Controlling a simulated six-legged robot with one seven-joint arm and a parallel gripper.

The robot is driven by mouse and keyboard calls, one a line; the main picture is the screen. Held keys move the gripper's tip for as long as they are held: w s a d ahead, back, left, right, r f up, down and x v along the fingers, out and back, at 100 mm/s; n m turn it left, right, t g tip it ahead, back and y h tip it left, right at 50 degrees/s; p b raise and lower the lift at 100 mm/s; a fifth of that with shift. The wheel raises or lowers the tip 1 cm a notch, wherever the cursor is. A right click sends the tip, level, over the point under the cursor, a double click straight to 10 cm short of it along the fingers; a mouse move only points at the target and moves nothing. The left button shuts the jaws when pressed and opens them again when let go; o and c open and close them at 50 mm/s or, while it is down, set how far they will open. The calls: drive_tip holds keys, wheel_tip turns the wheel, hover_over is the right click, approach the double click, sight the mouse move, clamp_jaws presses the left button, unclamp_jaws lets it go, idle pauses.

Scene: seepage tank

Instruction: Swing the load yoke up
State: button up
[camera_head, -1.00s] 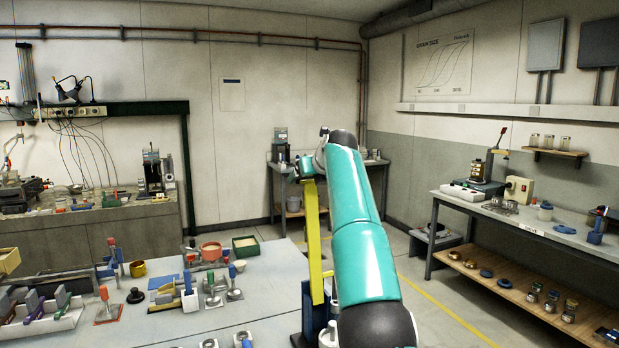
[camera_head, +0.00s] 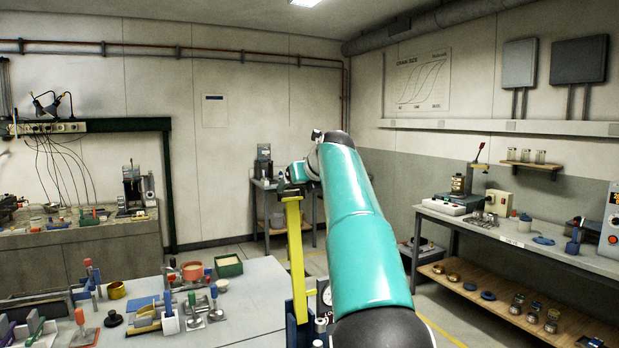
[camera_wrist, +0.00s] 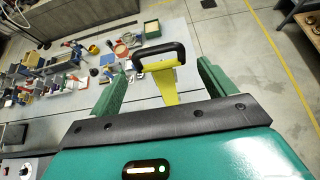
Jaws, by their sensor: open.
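The load yoke is a yellow bar (camera_head: 296,245) standing nearly upright in the head view, right of the table. Its lower end meets a blue frame (camera_head: 299,332), and my arm partly covers the area beside it. In the wrist view the yoke's yellow bar (camera_wrist: 165,88) ends in a black loop handle (camera_wrist: 162,50). My gripper (camera_wrist: 163,75) is open, with one green finger on each side of the handle and bar. Gaps show on both sides. In the head view my gripper (camera_head: 298,173) is at the yoke's top, small and partly hidden.
A grey table (camera_head: 245,300) with tampers, bowls and trays lies to the left of the yoke. A bench with a lower wooden shelf (camera_head: 500,300) stands along the right wall. A small table (camera_head: 268,185) stands at the back. Open floor lies between them.

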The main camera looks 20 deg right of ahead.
drive_tip(key=v, duration=0.6)
drive_tip(key=shift+s, duration=0.1)
drive_tip(key=s+a+f+n+g, duration=0.2)
drive_tip(key=s+a+f+n, duration=0.4)
drive_tip(key=s+n, duration=0.45)
drive_tip(key=s+a+f+n+g, duration=0.2)
drive_tip(key=s+a+f+n, duration=0.45)
drive_tip(key=s+n, duration=0.35)
drive_tip(key=s+a+f+n+g, duration=0.1)
drive_tip(key=s+a+f+n, duration=0.2)
drive_tip(key=s+f+n, duration=0.4)
drive_tip(key=s+a+f+n+g, duration=0.1)
drive_tip(key=s+a+f+n, duration=0.2)
drive_tip(key=s+f+n, duration=0.5)
drive_tip(key=s+f, duration=0.4)
drive_tip(key=shift+s+f, duration=0.25)
drive_tip(key=shift+s, duration=0.1)
